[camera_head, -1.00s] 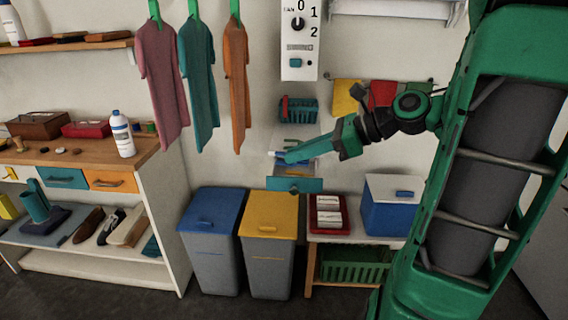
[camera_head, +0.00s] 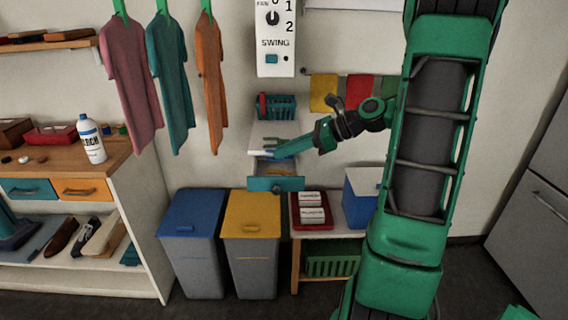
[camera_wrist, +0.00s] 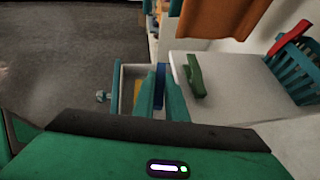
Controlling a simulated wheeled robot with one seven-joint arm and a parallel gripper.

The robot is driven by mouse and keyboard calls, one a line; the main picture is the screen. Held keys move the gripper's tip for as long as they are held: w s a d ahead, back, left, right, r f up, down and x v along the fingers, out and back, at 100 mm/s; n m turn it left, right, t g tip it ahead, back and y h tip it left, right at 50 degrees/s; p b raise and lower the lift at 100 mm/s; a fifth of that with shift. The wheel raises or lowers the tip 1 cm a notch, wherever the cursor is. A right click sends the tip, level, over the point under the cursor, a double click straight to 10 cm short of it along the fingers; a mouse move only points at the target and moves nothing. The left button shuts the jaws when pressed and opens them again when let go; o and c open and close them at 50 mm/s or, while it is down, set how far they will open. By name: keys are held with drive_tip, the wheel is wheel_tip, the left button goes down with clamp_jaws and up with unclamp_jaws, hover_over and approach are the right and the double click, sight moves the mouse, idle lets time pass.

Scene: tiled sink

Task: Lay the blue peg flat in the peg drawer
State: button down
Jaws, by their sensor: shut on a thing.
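The blue peg (camera_wrist: 160,72) is held between the two teal fingers of my gripper (camera_wrist: 158,95) in the wrist view. In the head view my gripper (camera_head: 280,150) reaches left over the pulled-out peg drawer, which has a teal front (camera_head: 276,184). The drawer also shows in the wrist view with its pale rim (camera_wrist: 132,70), partly behind the fingers. The peg appears above the drawer; its height over the drawer floor is hard to judge. Its lower part is hidden by the fingers.
A green peg-like piece (camera_wrist: 194,76) lies on the white cabinet top (camera_wrist: 235,85) beside the drawer. A teal basket (camera_head: 276,106) with something red stands behind. Yellow-lidded (camera_head: 251,215) and blue-lidded (camera_head: 193,212) bins stand below. Shirts hang at upper left.

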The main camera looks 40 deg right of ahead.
drive_tip(key=shift+w+d+f, duration=0.15)
drive_tip(key=shift+d+f, duration=0.05)
drive_tip(key=shift+f, duration=1.95)
drive_tip(key=shift+f, duration=0.1)
drive_tip(key=c, duration=2)
unclamp_jaws()
drive_tip(key=shift+c, duration=0.2)
drive_tip(key=v, duration=1.2)
